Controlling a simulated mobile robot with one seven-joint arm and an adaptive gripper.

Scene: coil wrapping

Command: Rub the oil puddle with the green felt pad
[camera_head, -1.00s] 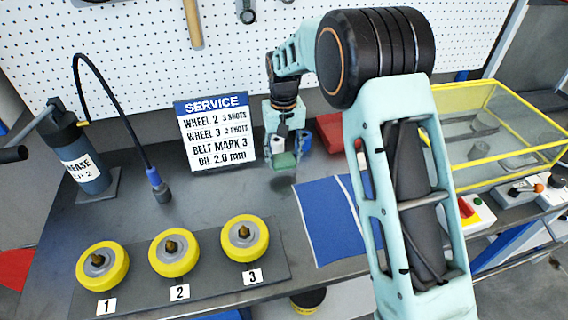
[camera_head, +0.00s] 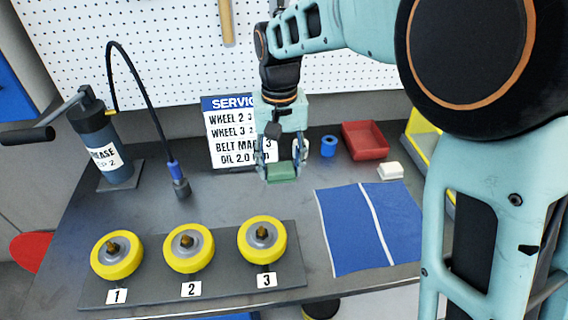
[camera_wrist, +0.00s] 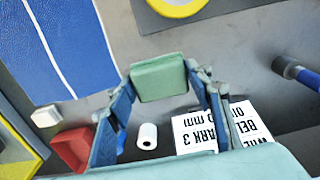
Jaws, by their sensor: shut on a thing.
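My gripper (camera_head: 282,165) is shut on the green felt pad (camera_head: 282,174), just in front of the service sign's lower right. In the wrist view the pad (camera_wrist: 158,77) sits between both fingers (camera_wrist: 160,90), its flat face seen. The pad is low over the dark grey bench top (camera_head: 215,205); I cannot tell whether it touches it. I cannot make out the oil puddle on the grey surface; the pad and fingers may hide it.
The service sign (camera_head: 228,150) stands close behind my gripper. Yellow wheels (camera_head: 189,247) sit in front on a dark plate. A blue mat (camera_head: 345,230), white block (camera_head: 390,171), red tray (camera_head: 366,140) and blue roll (camera_head: 329,147) lie right. A grease pump (camera_head: 105,150) stands left.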

